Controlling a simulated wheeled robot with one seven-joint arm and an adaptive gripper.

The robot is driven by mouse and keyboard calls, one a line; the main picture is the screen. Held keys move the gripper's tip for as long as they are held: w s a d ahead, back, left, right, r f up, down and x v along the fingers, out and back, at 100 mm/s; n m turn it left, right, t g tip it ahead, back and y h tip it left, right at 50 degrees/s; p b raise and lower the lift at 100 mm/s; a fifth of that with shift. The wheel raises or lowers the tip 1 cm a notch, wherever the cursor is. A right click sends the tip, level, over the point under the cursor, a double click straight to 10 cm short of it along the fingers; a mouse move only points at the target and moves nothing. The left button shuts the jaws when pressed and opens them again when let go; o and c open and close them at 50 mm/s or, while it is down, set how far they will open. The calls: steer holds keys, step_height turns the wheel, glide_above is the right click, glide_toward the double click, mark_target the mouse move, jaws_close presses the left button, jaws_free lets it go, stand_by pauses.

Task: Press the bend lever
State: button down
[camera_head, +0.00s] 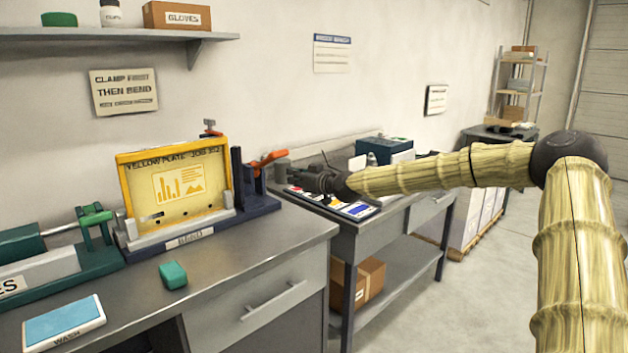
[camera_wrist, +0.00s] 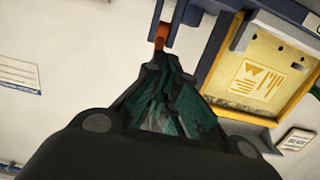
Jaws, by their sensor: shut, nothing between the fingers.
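The bender, labelled BEND (camera_head: 190,237), stands on the left bench and holds an upright yellow plate (camera_head: 178,188). The orange bend lever (camera_head: 266,160) sticks out from the blue post on the bender's right side. In the wrist view the orange lever (camera_wrist: 161,36) shows just beyond my fingertips. The yellow plate (camera_wrist: 258,75) is to the right there. My gripper (camera_head: 293,179) is shut and empty, just right of the lever. In the wrist view my gripper (camera_wrist: 165,62) points at the lever; whether it touches is unclear.
A green block (camera_head: 173,274) and a blue WASH pad (camera_head: 64,322) lie on the front bench. A second table with a tray of coloured items (camera_head: 352,210) is under my arm. A wall sign (camera_head: 124,91) reads CLAMP FIRST THEN BEND.

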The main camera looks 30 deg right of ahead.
steer(key=f+v, duration=0.1)
steer(key=v, duration=0.7)
steer(key=shift+d+r, duration=0.2)
steer(key=shift+r, duration=0.15)
steer(key=shift+s, duration=0.15)
stand_by(0.5)
